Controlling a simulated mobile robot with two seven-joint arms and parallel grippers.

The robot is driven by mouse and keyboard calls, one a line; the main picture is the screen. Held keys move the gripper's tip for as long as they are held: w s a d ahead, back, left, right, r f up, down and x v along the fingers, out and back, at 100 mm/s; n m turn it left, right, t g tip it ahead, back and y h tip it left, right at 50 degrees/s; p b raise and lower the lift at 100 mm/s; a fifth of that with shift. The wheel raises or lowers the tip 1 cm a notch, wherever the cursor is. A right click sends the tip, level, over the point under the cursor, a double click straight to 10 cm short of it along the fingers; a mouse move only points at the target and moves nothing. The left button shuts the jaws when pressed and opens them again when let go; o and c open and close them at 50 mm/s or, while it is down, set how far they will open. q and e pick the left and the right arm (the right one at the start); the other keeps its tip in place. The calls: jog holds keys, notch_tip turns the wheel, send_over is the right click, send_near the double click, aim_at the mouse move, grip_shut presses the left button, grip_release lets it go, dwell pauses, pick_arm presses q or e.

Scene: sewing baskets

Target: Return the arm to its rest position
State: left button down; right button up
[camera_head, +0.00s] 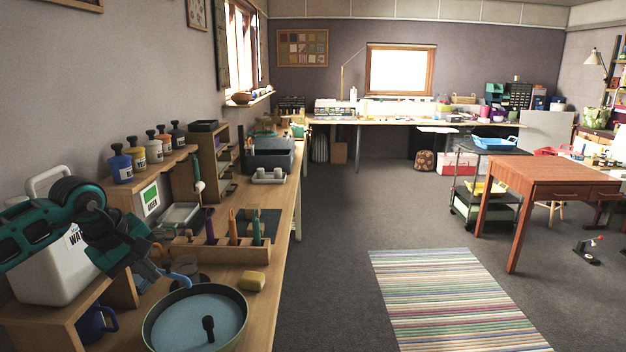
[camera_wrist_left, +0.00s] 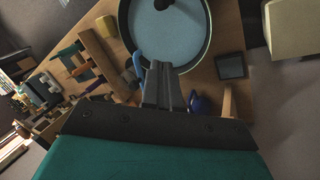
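My left arm comes in from the left in the head view, with its teal and black wrist above the workbench (camera_head: 268,225). My left gripper (camera_head: 152,268) is low over the bench, left of a round basin of blue water (camera_head: 197,318). In the left wrist view my left gripper (camera_wrist_left: 164,70) has its grey fingers together, with nothing visible between them. The basin (camera_wrist_left: 170,25) shows just beyond the fingertips. A light blue curved object (camera_head: 181,278) is beside the gripper; it also shows left of the fingers in the left wrist view (camera_wrist_left: 138,64). My right gripper is not in view.
A white water container (camera_head: 50,255) stands behind my left arm. A wooden tool rack (camera_head: 215,252), a yellow sponge (camera_head: 252,281) and a blue mug (camera_head: 92,323) are near. Several paint bottles (camera_head: 121,163) stand on a shelf. The floor right of the bench is open.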

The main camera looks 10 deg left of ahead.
pick_arm(q)
jog(key=s+d+f+n+t+h, duration=0.2)
jog(key=d+n+h, duration=0.3)
jog(key=d+n, duration=0.3)
jog(key=s+d+f+n+t+h, duration=0.2)
jog(key=d+n+h, duration=0.2)
jog(key=d+n, duration=0.45)
jog(key=s+d+f+n+t+h, duration=0.1)
jog(key=s+d+n+h, duration=0.3)
jog(key=d, duration=0.7)
jog(key=s+a+f+m+y, duration=0.3)
jog(key=f+m, duration=0.4)
jog(key=m, duration=0.4)
jog(key=s+a+f+m+y, duration=0.2)
jog(key=s+f+m+y, duration=0.3)
jog(key=m, duration=0.7)
jog(key=s+a+f+m+t+y, duration=0.1)
jog(key=s+a+f+m+y, duration=0.2)
jog(key=s+f+m, duration=0.3)
notch_tip(320, 180, down, 4)
jog(key=m+y, duration=0.1)
jog(key=m, duration=0.4)
jog(key=shift+a+r+m+y, duration=0.15)
jog(key=shift+a+m+y, duration=0.15)
jog(key=shift+m, duration=0.05)
jog(key=shift+a, duration=0.1)
